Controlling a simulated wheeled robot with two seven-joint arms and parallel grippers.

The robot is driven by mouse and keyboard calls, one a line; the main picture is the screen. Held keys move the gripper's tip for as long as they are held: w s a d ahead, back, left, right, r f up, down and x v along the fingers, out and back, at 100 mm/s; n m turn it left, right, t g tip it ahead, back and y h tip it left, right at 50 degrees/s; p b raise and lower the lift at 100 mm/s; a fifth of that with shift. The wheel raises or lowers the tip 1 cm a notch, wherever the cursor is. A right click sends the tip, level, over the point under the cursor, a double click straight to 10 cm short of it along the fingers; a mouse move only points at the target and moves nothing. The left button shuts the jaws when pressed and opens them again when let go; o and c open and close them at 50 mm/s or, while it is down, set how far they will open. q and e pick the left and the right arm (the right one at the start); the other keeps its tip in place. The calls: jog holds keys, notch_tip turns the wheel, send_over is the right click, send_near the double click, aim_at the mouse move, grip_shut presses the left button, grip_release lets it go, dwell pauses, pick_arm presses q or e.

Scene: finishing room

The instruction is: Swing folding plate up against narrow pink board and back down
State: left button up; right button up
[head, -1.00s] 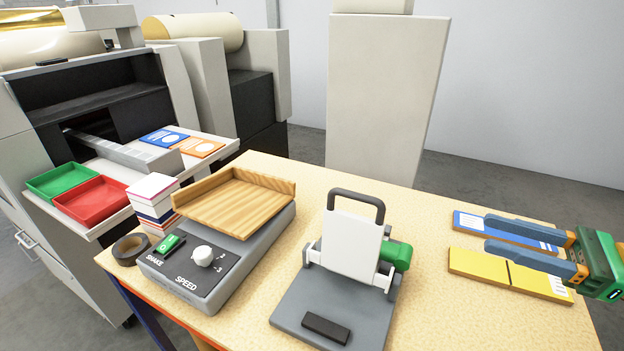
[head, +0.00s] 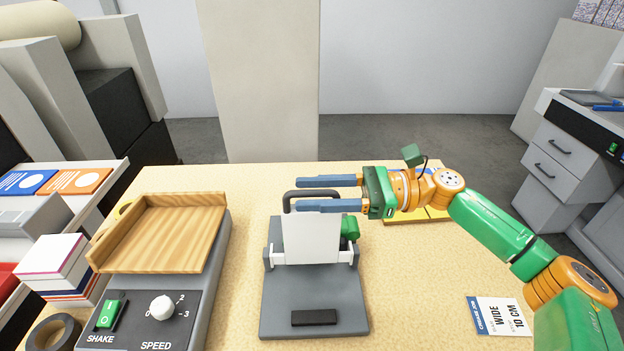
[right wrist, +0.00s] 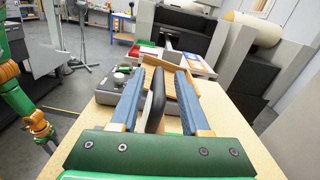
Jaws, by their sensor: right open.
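The folding plate (head: 312,240) is white and stands upright on a grey hinged base (head: 345,310). A dark loop handle (head: 290,196) rises from its top, and a green knob (head: 350,229) is at its right. My right gripper (head: 301,193) reaches in from the right at handle height. Its blue fingers are open. In the right wrist view the dark handle (right wrist: 154,105) stands between the fingers, apparently without being gripped. No pink board is visible in these frames.
A shaker unit (head: 140,315) with a wooden tray (head: 172,235) stands left of the base. Stacked cards (head: 62,262) and a tape roll (head: 52,333) are farther left. A label card (head: 498,316) lies at right; yellow boards (head: 432,214) lie behind my right arm. The front-right table is mostly clear.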

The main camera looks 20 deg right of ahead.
jog(key=shift+a, duration=0.15)
jog(key=shift+d, duration=0.2)
jog(key=c, duration=0.6)
grip_shut()
dwell(0.5)
